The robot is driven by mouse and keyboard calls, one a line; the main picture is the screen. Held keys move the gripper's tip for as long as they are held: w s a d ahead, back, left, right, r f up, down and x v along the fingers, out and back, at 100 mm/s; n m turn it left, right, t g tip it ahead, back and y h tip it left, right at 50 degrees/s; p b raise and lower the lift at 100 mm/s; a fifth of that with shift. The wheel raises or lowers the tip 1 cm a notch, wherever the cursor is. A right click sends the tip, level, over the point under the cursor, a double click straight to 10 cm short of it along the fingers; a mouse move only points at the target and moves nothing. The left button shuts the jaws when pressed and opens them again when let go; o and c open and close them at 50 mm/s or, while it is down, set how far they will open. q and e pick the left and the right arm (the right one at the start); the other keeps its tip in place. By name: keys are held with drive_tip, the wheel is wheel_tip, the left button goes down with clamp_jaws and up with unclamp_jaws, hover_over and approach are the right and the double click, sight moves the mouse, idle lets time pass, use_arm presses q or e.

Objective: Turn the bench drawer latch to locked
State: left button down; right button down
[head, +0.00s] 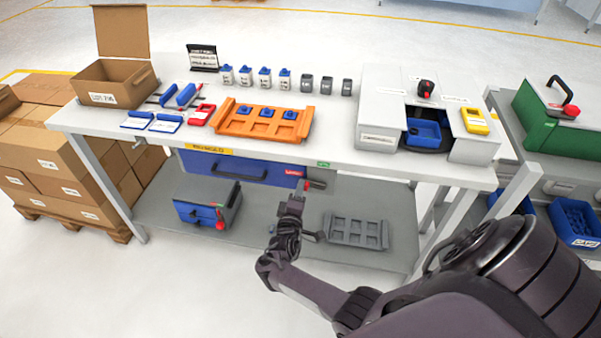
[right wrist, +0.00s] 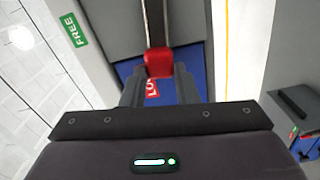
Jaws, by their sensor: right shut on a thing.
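The blue bench drawer (head: 240,166) with a dark handle hangs under the worktop. Its latch (head: 316,184) is at its right end, a dark bar with a red grip (right wrist: 158,62). A green FREE label (head: 323,164) is above the latch, and a red label (head: 293,172) is on the drawer front. My right gripper (head: 299,193) is at the latch. In the right wrist view its fingers (right wrist: 160,80) are shut on the red grip, beside the partly hidden red label (right wrist: 152,90). My left gripper is out of view.
A blue toolbox (head: 208,203) and a grey tray (head: 355,231) stand on the lower shelf. The worktop above holds an orange tray (head: 262,135) and a grey station (head: 376,125). Stacked cartons (head: 60,160) are at the left. Floor in front is clear.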

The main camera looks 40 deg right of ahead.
drive_tip(key=shift+w+d+f+n, duration=0.1)
drive_tip(key=shift+f+n, duration=0.25)
drive_tip(key=shift+n, duration=0.55)
drive_tip(key=c, duration=1.1)
unclamp_jaws()
drive_tip(key=shift+f, duration=0.2)
drive_tip(key=v, duration=0.7)
drive_tip(key=shift+s+a, duration=0.25)
drive_tip(key=shift+a, duration=0.05)
